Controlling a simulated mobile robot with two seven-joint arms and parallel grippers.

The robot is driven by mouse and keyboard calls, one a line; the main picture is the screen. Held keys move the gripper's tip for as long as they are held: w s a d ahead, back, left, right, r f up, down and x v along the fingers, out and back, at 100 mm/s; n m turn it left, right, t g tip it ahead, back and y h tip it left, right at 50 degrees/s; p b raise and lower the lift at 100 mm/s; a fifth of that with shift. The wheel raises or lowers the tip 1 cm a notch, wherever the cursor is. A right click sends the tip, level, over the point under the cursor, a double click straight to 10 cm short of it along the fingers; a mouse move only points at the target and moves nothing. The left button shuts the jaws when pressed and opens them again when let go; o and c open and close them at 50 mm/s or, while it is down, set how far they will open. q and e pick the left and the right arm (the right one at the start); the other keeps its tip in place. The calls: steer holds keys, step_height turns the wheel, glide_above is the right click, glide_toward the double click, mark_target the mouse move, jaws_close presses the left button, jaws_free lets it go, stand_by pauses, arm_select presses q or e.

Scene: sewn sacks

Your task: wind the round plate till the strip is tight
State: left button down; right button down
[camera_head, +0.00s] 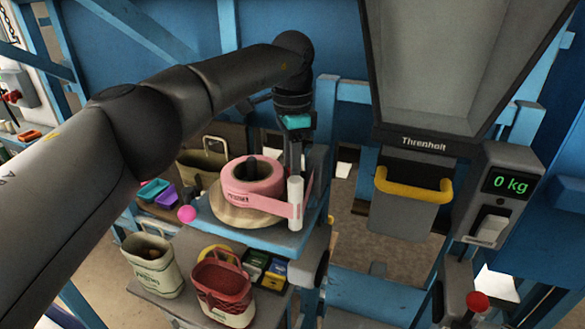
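The round plate (232,215) is a tan, slightly wavy disc on a blue shelf. A thick pink roll (252,172) sits on it around a dark hub (251,168). The pink strip (280,207) runs from the roll's front to the right, past a white upright post (295,204), and bends up behind it. My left arm reaches in from the left, over the shelf. My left gripper (294,163) points down just right of the roll, behind the post. Its fingertips are partly hidden, so I cannot tell its opening or any hold. My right gripper is out of view.
A pink ball (187,214) lies left of the plate. A cream bag (150,265) and a red basket (222,288) stand on a lower shelf in front. At right are a grey hopper with a yellow-handled bin (411,196) and a scale display (507,184) reading 0 kg.

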arm_select(q)
steer(key=shift+w+r, duration=0.15)
stand_by(0.4)
steer(key=c, duration=0.6)
jaws_free()
steer(key=shift+c, duration=0.2)
step_height(320, 180, up, 8)
steer(key=shift+f, duration=0.1)
step_height(320, 180, up, 7)
steer(key=p, duration=0.5)
steer(key=shift+p, duration=0.4)
steer(key=shift+a, duration=0.1)
